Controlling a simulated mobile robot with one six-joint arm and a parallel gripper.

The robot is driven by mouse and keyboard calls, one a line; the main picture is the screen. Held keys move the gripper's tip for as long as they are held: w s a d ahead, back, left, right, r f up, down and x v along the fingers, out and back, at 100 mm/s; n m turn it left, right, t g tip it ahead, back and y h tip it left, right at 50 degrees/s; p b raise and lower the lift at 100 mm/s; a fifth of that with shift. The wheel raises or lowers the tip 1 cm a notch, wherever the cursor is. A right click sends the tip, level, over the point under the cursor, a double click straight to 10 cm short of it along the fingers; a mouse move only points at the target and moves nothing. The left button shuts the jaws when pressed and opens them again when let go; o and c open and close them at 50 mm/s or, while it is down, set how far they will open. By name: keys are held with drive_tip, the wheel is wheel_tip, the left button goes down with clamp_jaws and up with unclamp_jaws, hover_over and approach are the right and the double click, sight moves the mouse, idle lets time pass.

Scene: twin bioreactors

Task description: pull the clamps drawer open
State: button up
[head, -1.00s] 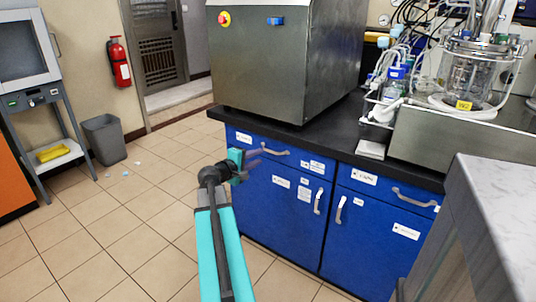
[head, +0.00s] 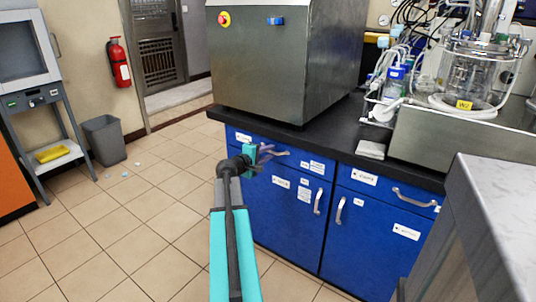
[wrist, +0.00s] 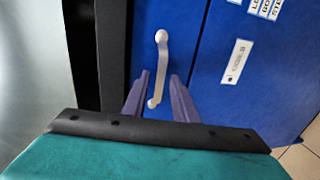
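The left blue drawer (head: 298,157) under the black worktop is shut; its label (head: 243,137) is too small to read for certain. Its pale bar handle (head: 281,152) is partly covered by my gripper (head: 267,153) in the head view. In the wrist view the handle (wrist: 162,52) runs up the picture, and its lower part lies between the two purple fingers of my gripper (wrist: 160,76). The fingers are apart, with a gap on each side of the handle. I cannot tell whether they touch it or how deep it sits between them.
A second blue drawer (head: 390,192) is shut on the right, with cupboard doors (head: 285,205) below. A large steel box (head: 285,60) and glass bioreactor (head: 472,75) stand on the worktop (head: 330,137). A grey-topped bench (head: 505,205) is close at right.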

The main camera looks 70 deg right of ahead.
clamp_jaws()
idle(1.4)
